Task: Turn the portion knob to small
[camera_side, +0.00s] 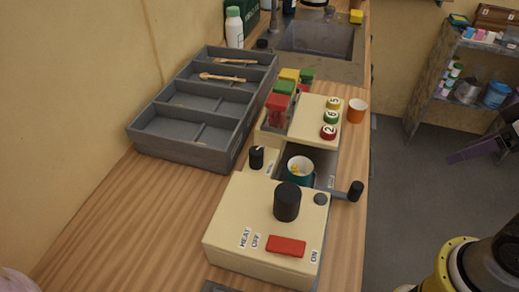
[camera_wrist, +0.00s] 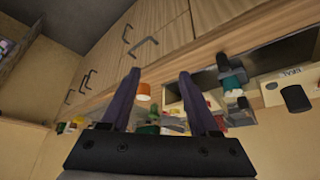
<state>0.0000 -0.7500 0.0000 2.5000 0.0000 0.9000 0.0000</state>
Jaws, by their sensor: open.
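The cream sweets machine (camera_side: 225,235) stands on the wooden counter. A small black knob with a white mark (camera_side: 257,157) stands at its left, beside a label too small to read. A large black knob (camera_side: 287,202) stands on the front housing, near labels reading HEAT, OFF and ON. I cannot tell for certain which knob sets the portion. A blue-green cup (camera_side: 299,172) with yellow contents sits in the machine's bay. My gripper (camera_wrist: 158,75) is open and empty in the wrist view, apart from the machine; it is not in the side view.
A red switch (camera_side: 286,246) is on the front housing. A black-knobbed lever (camera_side: 356,190) sticks out right. A grey divided tray (camera_side: 185,143) stands left. The front-left counter is clear.

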